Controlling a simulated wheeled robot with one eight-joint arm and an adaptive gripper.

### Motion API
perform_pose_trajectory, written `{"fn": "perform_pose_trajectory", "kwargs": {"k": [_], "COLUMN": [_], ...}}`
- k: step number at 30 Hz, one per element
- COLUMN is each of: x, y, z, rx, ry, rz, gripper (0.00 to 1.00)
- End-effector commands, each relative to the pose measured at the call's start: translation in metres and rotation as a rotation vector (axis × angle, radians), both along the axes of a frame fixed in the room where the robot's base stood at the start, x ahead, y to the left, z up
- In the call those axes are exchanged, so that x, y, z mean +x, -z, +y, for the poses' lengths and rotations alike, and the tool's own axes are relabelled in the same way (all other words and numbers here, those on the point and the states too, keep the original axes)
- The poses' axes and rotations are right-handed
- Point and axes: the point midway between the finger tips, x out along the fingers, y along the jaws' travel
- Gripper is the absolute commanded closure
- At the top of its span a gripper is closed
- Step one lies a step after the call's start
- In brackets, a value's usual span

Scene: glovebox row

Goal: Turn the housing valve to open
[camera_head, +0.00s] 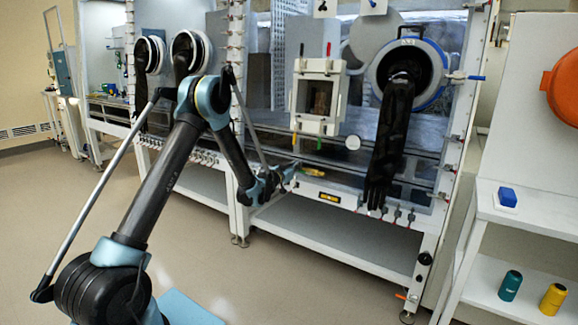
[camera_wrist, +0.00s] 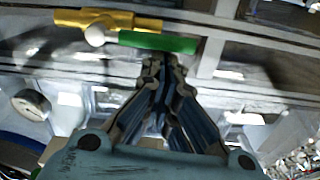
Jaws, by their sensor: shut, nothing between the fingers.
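A brass-yellow valve (camera_wrist: 110,20) with a green lever (camera_wrist: 157,41) crosses the top of the wrist view. The lever lies roughly in line with the valve body. A white round part sits at their joint. In the head view the yellow valve (camera_head: 312,172) shows small on the glovebox's lower front rail. My gripper (camera_wrist: 160,62) is shut and empty, its fingertips right at the green lever; I cannot tell whether they touch. In the head view my gripper (camera_head: 283,174) is just left of the valve and partly hides it.
A black glove (camera_head: 390,140) hangs from a port to the right. A white shelf (camera_head: 525,212) stands at the far right.

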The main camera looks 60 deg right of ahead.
Motion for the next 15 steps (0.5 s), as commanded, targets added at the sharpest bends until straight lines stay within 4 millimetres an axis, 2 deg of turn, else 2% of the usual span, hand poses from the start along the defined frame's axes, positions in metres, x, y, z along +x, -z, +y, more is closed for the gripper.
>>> {"fn": "perform_pose_trajectory", "kwargs": {"k": [15], "x": [-0.0066], "y": [0.0028], "z": [-0.0025], "rx": [0.0], "ry": [0.009], "rz": [-0.001], "gripper": [1.0]}}
